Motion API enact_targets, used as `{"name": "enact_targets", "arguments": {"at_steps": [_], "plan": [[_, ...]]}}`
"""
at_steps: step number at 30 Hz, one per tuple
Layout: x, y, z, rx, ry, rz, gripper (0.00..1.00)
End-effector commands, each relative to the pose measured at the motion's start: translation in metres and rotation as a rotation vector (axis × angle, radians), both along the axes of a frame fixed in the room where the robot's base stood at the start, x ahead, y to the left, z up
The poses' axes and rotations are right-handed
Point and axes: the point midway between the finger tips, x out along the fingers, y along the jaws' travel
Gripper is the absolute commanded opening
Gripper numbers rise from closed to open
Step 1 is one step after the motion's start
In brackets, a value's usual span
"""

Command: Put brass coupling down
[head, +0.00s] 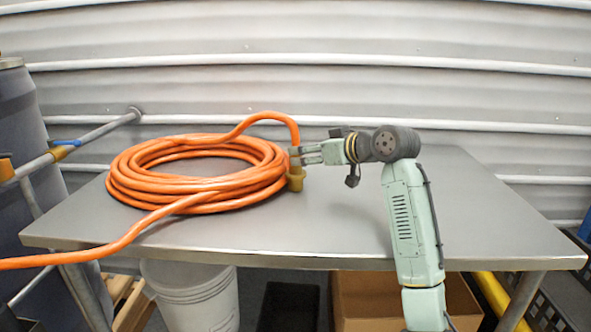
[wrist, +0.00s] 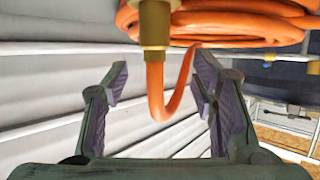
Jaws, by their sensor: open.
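The brass coupling (head: 296,181) is on the end of the orange hose (head: 270,117). It appears upright on the grey metal table (head: 345,225), just right of the coil. My gripper (head: 307,154) comes in level from the right, its fingertips at the hose end just above the coupling. In the wrist view my gripper (wrist: 160,80) is open, its two fingers spread to either side of the hose. The coupling (wrist: 155,24) shows there at the top, with the hose (wrist: 154,95) running from it between the fingers. Whether a finger touches the hose cannot be told.
The orange coil (head: 190,190) lies on the table's left half, and its hose runs off left over the front edge. A blue-handled pipe (head: 95,134) stands at left. The table is clear front and right. A white bucket (head: 190,295) and cardboard box (head: 365,300) are underneath.

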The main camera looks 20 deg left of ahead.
Motion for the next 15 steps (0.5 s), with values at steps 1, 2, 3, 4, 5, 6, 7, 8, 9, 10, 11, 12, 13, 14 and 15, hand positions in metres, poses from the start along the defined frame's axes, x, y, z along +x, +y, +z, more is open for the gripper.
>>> {"name": "enact_targets", "arguments": {"at_steps": [1,2,3,4,5,6,7,8,9,10,11,12,13,14,15], "plan": [[0.002,0.003,-0.001,0.0,0.001,0.0,0.52],[0.003,0.005,-0.002,0.0,0.001,0.0,0.52],[0.004,0.007,-0.002,0.0,0.001,-0.001,0.52],[0.005,0.008,-0.003,0.001,0.0,-0.001,0.52],[0.007,0.01,-0.003,0.0,0.001,-0.001,0.52],[0.01,0.014,-0.004,0.0,0.001,0.0,0.52],[0.012,0.016,-0.005,-0.001,0.002,0.0,0.52],[0.015,0.02,-0.006,-0.001,0.001,-0.001,0.52],[0.019,0.025,-0.008,-0.001,0.002,0.0,0.52],[0.022,0.029,-0.009,0.0,0.002,-0.001,0.52],[0.024,0.032,-0.011,0.0,0.002,-0.001,0.52],[0.027,0.037,-0.014,0.0,0.001,0.0,0.52],[0.028,0.04,-0.015,0.0,0.001,0.0,0.52],[0.03,0.042,-0.017,0.0,0.0,0.0,0.52],[0.031,0.044,-0.018,0.0,0.0,-0.001,0.52]]}}
